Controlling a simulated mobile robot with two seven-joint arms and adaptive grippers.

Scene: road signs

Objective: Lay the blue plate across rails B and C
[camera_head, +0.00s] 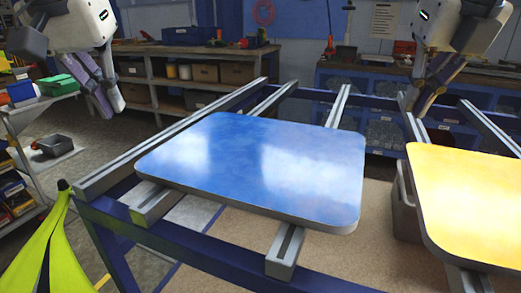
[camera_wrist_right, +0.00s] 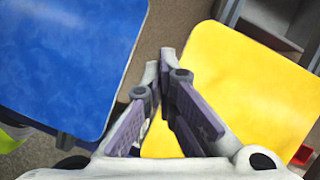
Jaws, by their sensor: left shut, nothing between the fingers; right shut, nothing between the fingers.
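The blue plate (camera_head: 262,165) lies flat across two grey rails in the head view: one rail (camera_head: 150,203) under its left part and one (camera_head: 286,248) under its right part. No rail letters are readable. The plate also shows at the left of the right wrist view (camera_wrist_right: 65,60). My left gripper (camera_head: 112,108) is shut and empty, up left of the plate and apart from it. My right gripper (camera_head: 412,106) is shut and empty, beyond the plates between blue and yellow; its fingers also show in the right wrist view (camera_wrist_right: 160,65).
A yellow plate (camera_head: 475,205) lies right of the blue one, with a gap between. An outer rail (camera_head: 105,176) is bare at the left. A grey bin (camera_head: 403,210) stands between the plates. A trolley (camera_head: 15,140) stands left, a lime-yellow item (camera_head: 45,250) front left, workbenches (camera_head: 185,75) behind.

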